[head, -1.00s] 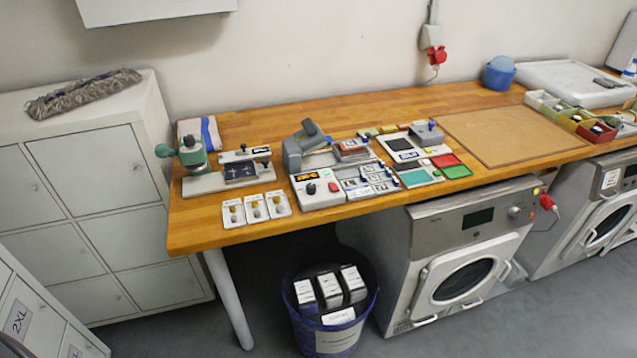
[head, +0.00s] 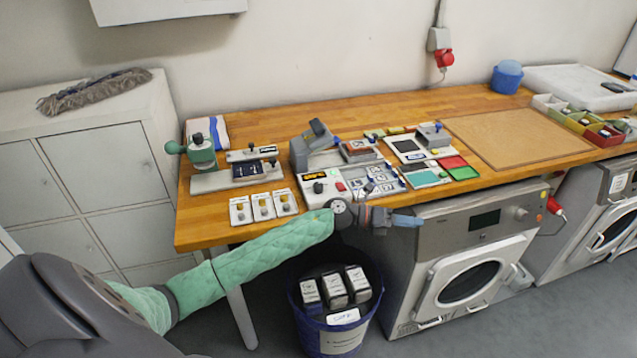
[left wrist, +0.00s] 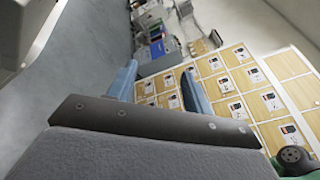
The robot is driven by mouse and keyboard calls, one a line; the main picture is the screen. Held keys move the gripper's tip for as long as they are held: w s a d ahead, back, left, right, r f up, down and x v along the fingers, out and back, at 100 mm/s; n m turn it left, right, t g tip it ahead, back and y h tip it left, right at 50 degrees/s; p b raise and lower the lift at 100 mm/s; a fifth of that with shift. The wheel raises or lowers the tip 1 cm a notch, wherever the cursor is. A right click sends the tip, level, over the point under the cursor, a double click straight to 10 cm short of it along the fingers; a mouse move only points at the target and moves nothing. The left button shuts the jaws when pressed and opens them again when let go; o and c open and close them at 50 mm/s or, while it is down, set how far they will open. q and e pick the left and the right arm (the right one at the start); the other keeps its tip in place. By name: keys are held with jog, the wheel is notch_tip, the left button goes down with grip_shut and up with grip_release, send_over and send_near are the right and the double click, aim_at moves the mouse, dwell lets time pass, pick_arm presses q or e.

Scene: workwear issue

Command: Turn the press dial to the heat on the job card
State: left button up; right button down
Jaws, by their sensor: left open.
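The grey heat press (head: 309,156) stands on the wooden bench with its lever arm raised. Its front panel has a dark dial (head: 318,188), a lit orange display (head: 314,176) and a red button (head: 340,186). The reading and the dial's mark are too small to read. I cannot tell which of the small cards is the job card. My left gripper (head: 408,221) is in front of the bench edge, right of the dial and apart from it. Its blue fingers are spread and empty in the left wrist view (left wrist: 160,68). My right gripper is not in view.
Several white-tiled pieces (head: 369,181) lie right of the dial. Three small white plates (head: 263,207) lie to its left, near a green-handled press (head: 202,152). A blue bin (head: 333,325) stands below. A brown board (head: 515,137) lies clear at right.

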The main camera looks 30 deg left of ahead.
pick_arm(q)
jog(key=a+r+m+g+y, duration=0.1)
jog(key=a+m+g+y, duration=0.25)
jog(key=m, duration=0.25)
notch_tip(320, 180, up, 8)
jog(key=m+g+y, duration=0.4)
jog(key=m+y, duration=0.1)
jog(key=y, duration=0.8)
send_over(318, 184)
jog(key=shift+s+d+f+h, duration=0.1)
jog(key=shift+d+h, duration=0.15)
jog(key=shift+a, duration=0.2)
jog(key=shift+f, duration=0.35)
notch_tip(318, 184, down, 5)
jog(key=p, duration=0.2)
jog(key=shift+p, duration=0.3)
jog(key=shift+f, duration=1)
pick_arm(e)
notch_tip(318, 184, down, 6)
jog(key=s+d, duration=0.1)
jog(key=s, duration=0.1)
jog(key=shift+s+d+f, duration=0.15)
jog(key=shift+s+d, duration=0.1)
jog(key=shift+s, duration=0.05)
pick_arm(q)
jog(key=shift+c, duration=0.3)
